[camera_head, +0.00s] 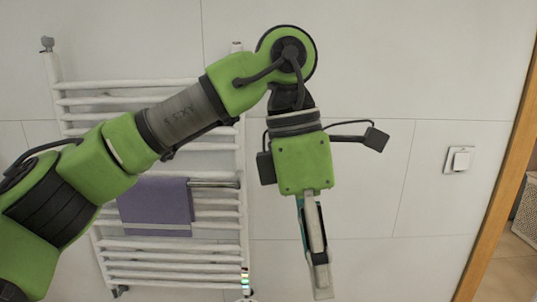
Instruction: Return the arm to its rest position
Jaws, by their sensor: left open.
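My left arm comes in from the left, green and black, and reaches up across the picture to a raised wrist. My left gripper (319,275) hangs from it, pointing down, in front of the tiled wall. Its fingers show nearly edge-on, so the gap between them is mostly hidden; the jaws are open and I see no object held in them. My right gripper is not in view.
A white towel radiator (168,254) with a purple towel (157,203) is on the wall behind the arm. A light switch (460,160) is at the right. A wooden door frame (500,190) edges an opening. The wall between gripper and switch is bare.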

